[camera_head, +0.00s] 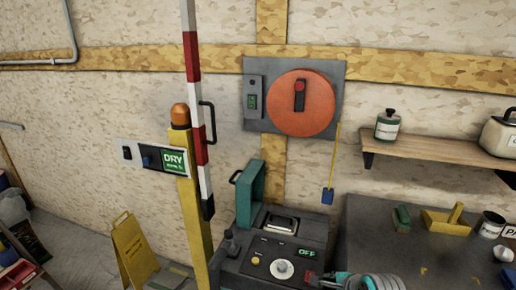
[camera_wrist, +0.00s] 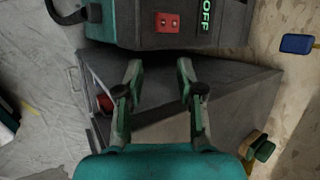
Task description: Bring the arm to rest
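My gripper (camera_wrist: 158,72) shows in the wrist view with its two green and grey fingers spread apart. Nothing is between the fingertips. Beyond them are a grey box-like surface and the lower edge of a dark machine (camera_wrist: 225,25) with a red switch panel and green "OFF" lettering. In the head view, part of my arm's end shows at the bottom edge, just right of the same machine (camera_head: 235,268); the fingertips are not clear there. I see no contact between the fingers and anything.
A yellow post (camera_head: 192,200) with a raised red-and-white barrier arm (camera_head: 192,60) stands left of the machine. A dark workbench (camera_head: 385,235) holding a green brush (camera_head: 402,216), a yellow tool (camera_head: 447,220) and cups is at right, below a wooden shelf (camera_head: 430,149). A yellow floor sign (camera_head: 133,250) stands left.

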